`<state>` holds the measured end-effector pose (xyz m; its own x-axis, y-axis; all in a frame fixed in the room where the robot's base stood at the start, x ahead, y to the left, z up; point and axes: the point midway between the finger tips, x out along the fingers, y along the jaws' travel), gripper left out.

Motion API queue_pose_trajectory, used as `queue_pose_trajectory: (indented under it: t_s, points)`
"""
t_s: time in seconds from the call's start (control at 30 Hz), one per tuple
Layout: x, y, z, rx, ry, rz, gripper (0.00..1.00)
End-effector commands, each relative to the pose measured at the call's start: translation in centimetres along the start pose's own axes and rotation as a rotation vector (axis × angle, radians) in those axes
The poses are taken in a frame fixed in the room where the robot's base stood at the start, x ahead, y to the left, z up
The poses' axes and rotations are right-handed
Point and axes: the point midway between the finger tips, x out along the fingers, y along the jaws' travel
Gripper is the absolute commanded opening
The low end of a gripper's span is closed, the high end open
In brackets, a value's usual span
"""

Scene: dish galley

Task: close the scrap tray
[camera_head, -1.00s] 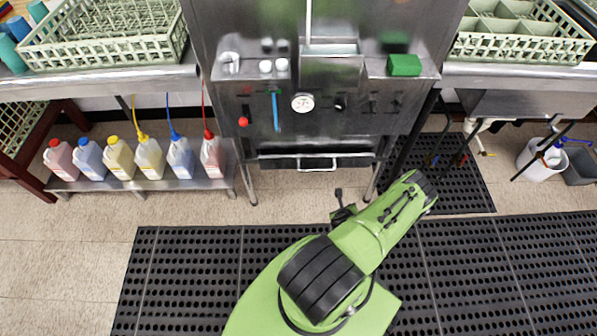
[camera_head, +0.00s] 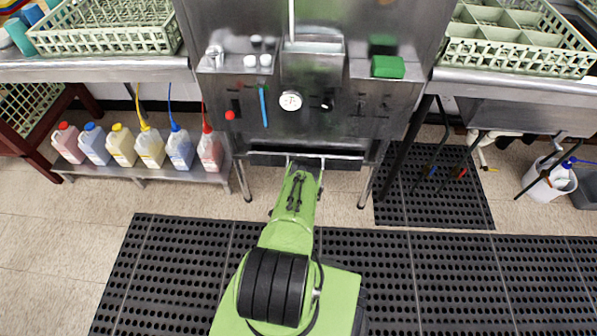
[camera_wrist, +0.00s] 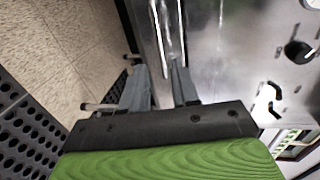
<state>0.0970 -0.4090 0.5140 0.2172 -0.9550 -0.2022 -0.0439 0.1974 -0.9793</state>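The scrap tray (camera_head: 268,159) is a dark, wide tray low under the steel dish machine, between its front legs. A pale metal edge runs along it, and my arm covers its middle and handle in the head view. I cannot tell how far it stands out. My gripper (camera_wrist: 158,72) is open, with two grey fingers apart in the wrist view. They point at the steel front, beside a bright metal strip that may be the tray's edge or handle. I see nothing held between them, and contact is unclear. In the head view my wrist hides the fingers.
The machine's legs (camera_head: 243,182) flank the tray. Several coloured bottles (camera_head: 151,147) stand on a low shelf at left. A white bucket (camera_head: 548,184) stands at right. Black perforated mats (camera_head: 430,275) cover the floor, with clear room there.

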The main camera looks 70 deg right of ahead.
Motion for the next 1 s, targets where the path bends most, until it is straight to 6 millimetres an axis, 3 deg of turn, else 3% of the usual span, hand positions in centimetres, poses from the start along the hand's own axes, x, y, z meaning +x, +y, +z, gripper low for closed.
queue_pose_trajectory:
  t_s: [0.2,0.43,0.6,0.83,1.0]
  points:
    - [5.9,0.7,0.1,-0.004,-0.004,-0.004,0.3]
    - [10.8,0.6,0.0,-0.002,0.0,-0.001,0.3]
    - [12.1,0.3,0.0,0.001,0.002,0.001,0.3]
    - [12.1,0.1,-0.1,0.002,0.003,0.002,0.3]
    - [12.1,0.2,-0.1,0.002,0.003,0.002,0.04]
